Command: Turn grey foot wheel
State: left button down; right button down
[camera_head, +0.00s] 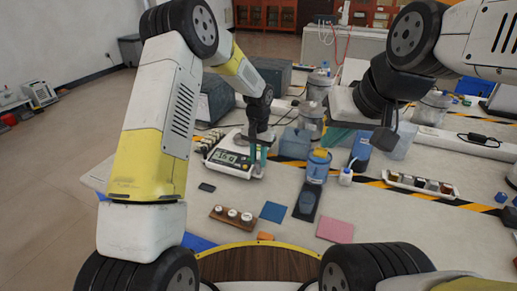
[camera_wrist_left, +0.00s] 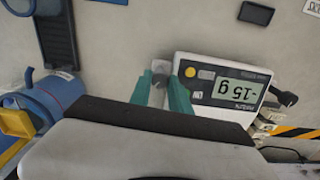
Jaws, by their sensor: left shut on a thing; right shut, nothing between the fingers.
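The balance (camera_head: 232,160) is a white box on the bench with a lit display. The display reads upside down as -15 g in the left wrist view (camera_wrist_left: 237,93). The grey foot wheel (camera_wrist_left: 160,68) is a small grey piece beside the balance's edge, between the teal fingertips of my left gripper (camera_wrist_left: 159,84). My left gripper (camera_head: 258,164) points down at the balance's right side in the head view and is shut on the wheel. In that view the wheel is mostly hidden by the fingers. My right gripper (camera_head: 338,138) is shut and empty, raised over the bench.
A blue jar (camera_head: 318,166) stands right of the balance, with a dark tray (camera_head: 307,201) in front. A wooden block with white-topped weights (camera_head: 231,216), a blue square (camera_head: 274,212) and a pink square (camera_head: 335,230) lie nearer. Bottles stand behind.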

aim_at(259, 162)
pick_arm(q)
jog(key=shift+m, duration=0.3)
jog(key=c, duration=1.2)
grip_release()
jog(key=shift+r, duration=3.9)
